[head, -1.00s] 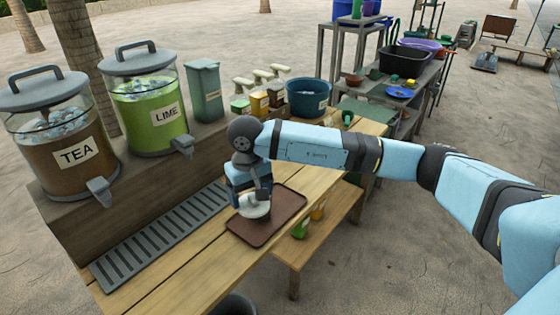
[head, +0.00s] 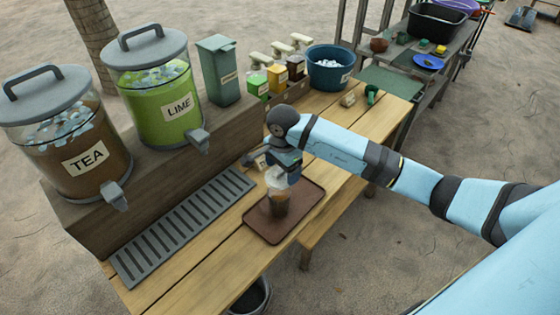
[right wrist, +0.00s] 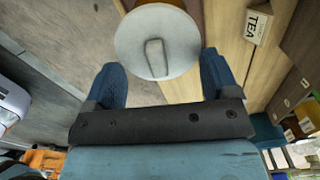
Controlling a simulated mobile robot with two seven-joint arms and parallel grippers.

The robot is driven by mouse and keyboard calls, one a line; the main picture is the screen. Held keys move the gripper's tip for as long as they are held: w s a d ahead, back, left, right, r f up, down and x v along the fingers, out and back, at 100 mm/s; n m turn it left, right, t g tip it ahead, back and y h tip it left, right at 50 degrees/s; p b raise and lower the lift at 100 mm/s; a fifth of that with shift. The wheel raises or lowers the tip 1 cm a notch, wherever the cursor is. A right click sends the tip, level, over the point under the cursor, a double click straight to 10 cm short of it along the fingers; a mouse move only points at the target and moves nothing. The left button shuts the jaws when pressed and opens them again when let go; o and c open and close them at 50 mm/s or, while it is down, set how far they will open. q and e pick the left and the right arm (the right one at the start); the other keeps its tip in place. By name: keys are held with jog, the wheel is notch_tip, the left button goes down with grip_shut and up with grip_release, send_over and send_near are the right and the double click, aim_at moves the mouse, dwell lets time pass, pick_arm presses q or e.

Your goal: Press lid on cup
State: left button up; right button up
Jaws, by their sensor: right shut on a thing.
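The cup (head: 279,204) is clear with a dark brown drink in it. It stands upright on the brown tray (head: 253,217). The pale lid (head: 276,179) is at the cup's top; whether it is fully seated I cannot tell. In the right wrist view the lid (right wrist: 135,42) is a round, pale disc with a small raised tab, and it hides the cup. My right gripper (head: 281,168) is just above and behind the cup, shut on the lid. In the right wrist view its fingers (right wrist: 160,80) flank the lid's near edge. My left gripper is out of view.
The tea dispenser (head: 70,150) and lime dispenser (head: 150,95) stand at the left behind a grey drip grate (head: 185,225). A small TEA-labelled block (right wrist: 258,22) is near the gripper. A blue tub (head: 328,70) stands at the back.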

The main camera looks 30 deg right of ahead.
jog(key=shift+s+f, duration=0.1)
jog(key=shift+f, duration=0.4)
notch_tip(320, 180, down, 3)
jog(key=shift+r+b, duration=0.2)
jog(key=shift+b, duration=0.65)
jog(key=shift+f+b, duration=0.85)
jog(key=shift+f, duration=0.2)
jog(key=shift+w, duration=0.2)
jog(key=shift+f+b, duration=0.15)
jog(key=shift+b, duration=0.55)
dwell(0.5)
jog(key=o, duration=0.8)
